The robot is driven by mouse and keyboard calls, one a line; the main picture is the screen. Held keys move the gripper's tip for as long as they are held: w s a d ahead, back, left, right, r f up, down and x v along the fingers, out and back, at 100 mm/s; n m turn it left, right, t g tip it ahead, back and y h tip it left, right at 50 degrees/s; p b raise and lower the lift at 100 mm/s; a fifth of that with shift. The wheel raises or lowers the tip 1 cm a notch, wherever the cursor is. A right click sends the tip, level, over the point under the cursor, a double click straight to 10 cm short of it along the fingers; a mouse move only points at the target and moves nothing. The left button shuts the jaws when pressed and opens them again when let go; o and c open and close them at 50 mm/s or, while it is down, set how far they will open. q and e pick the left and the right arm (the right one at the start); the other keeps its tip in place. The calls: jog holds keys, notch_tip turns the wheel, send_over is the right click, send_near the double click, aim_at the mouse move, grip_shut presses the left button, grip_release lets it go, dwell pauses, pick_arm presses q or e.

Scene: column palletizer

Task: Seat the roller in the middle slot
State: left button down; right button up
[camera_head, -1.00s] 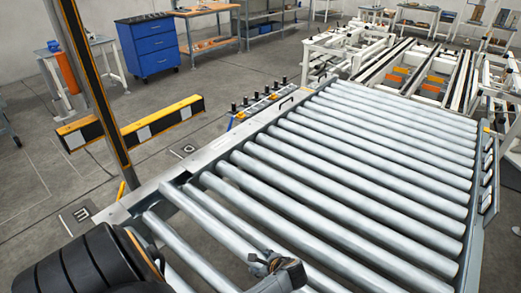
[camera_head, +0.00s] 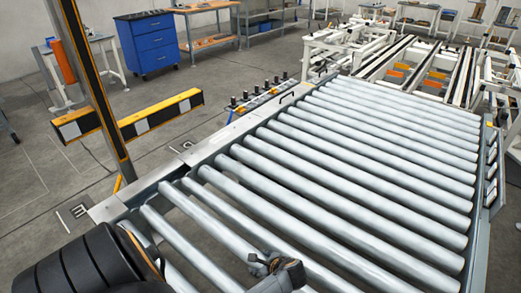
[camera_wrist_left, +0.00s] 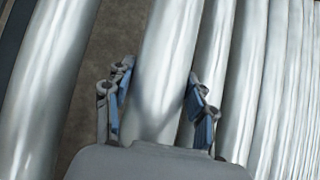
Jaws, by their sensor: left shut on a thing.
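My left gripper (camera_head: 275,265) is shut on a long grey metal roller (camera_head: 207,222) near the front of the roller bed. In the left wrist view the gripper (camera_wrist_left: 160,75) has one finger on each side of the roller (camera_wrist_left: 175,30). The roller runs roughly parallel to its neighbours. Bare floor shows in the wide gap on its left, and the neighbouring roller on its right is close. The roller's far end is near the left side rail (camera_head: 185,160); whether it rests in a slot is not clear. Its near end is hidden. My right gripper is not in view.
Several other rollers (camera_head: 350,160) fill the bed to the back right. A black and yellow post (camera_head: 95,90) and a striped barrier (camera_head: 160,117) stand left of the rail. A blue cabinet (camera_head: 148,45) stands farther back on open floor.

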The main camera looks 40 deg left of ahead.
pick_arm(q)
jog(key=shift+w+f+b, duration=0.15)
jog(key=shift+f+b, duration=1.15)
jog(key=shift+f, duration=0.55)
